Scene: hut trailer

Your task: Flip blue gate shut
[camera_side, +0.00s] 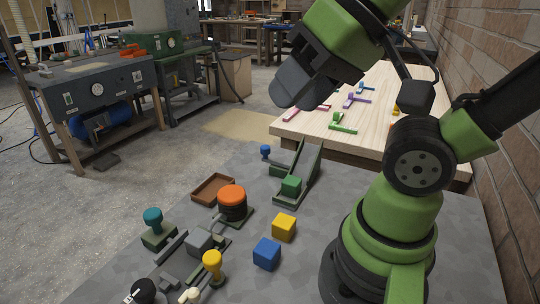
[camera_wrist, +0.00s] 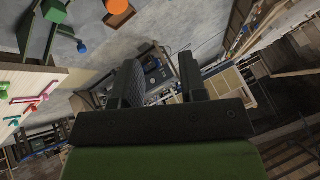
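The blue gate (camera_side: 367,89) is a small flat blue piece at the far side of the pale wooden table (camera_side: 395,105). It lies among similar pieces: a purple one (camera_side: 354,99), a green one (camera_side: 342,124) and a pink one (camera_side: 306,112). Whether the blue gate stands open or shut is too small to tell. My gripper (camera_side: 300,85) is raised in the air near the left edge of the wooden table, apart from the gates. In the wrist view its two dark fingers (camera_wrist: 162,80) are spread with nothing between them. I cannot make out the blue gate in that view.
On the grey bench (camera_side: 335,185) in front are an orange-topped button (camera_side: 232,197), a yellow cube (camera_side: 284,227), a blue cube (camera_side: 267,253), a green block (camera_side: 291,186) in a ramp-like holder, and a brown tray (camera_side: 212,189). A brick wall (camera_side: 490,90) bounds the right.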

